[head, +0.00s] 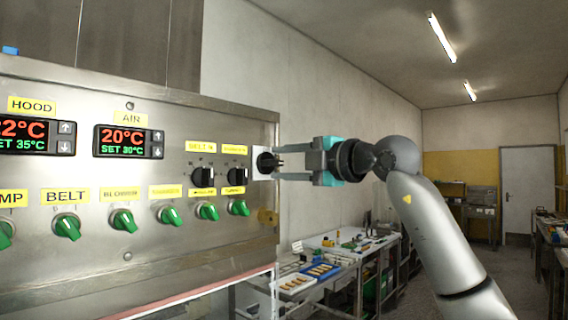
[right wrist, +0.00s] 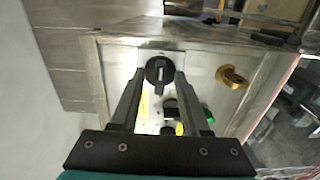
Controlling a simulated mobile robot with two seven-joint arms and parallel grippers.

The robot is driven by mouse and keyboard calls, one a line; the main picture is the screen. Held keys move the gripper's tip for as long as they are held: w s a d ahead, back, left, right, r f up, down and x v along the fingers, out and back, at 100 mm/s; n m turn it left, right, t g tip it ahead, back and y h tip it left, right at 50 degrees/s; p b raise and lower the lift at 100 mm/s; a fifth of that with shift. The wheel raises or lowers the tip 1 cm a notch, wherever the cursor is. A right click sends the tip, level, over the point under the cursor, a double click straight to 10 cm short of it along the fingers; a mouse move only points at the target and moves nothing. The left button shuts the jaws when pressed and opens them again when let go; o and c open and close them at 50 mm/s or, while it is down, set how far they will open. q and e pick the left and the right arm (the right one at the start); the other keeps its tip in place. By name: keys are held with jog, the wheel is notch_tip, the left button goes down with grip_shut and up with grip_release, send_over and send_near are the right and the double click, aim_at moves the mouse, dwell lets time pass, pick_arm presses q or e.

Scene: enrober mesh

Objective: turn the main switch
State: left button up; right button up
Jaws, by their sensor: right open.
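The main switch (head: 267,162) is a black rotary knob on a pale plate at the right side of the steel control panel. It also shows in the right wrist view (right wrist: 159,71), its grip bar running roughly up and down the picture. My right gripper (head: 281,162) is open, its two fingers pointing at the switch from the right. In the right wrist view, the fingertips (right wrist: 160,82) lie one to each side of the knob. I cannot tell whether they touch it. My left gripper is not in view.
The control panel (head: 90,174) has several green knobs, two black knobs and temperature displays left of the switch. A brass fitting (right wrist: 232,77) sits beside the switch in the right wrist view. A workbench with trays (head: 296,283) stands behind, below my right arm.

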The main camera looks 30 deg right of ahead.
jog(key=b+v, duration=0.4)
jog(key=v, duration=1.1)
jog(key=shift+s+b, duration=0.15)
jog(key=shift+b, duration=0.2)
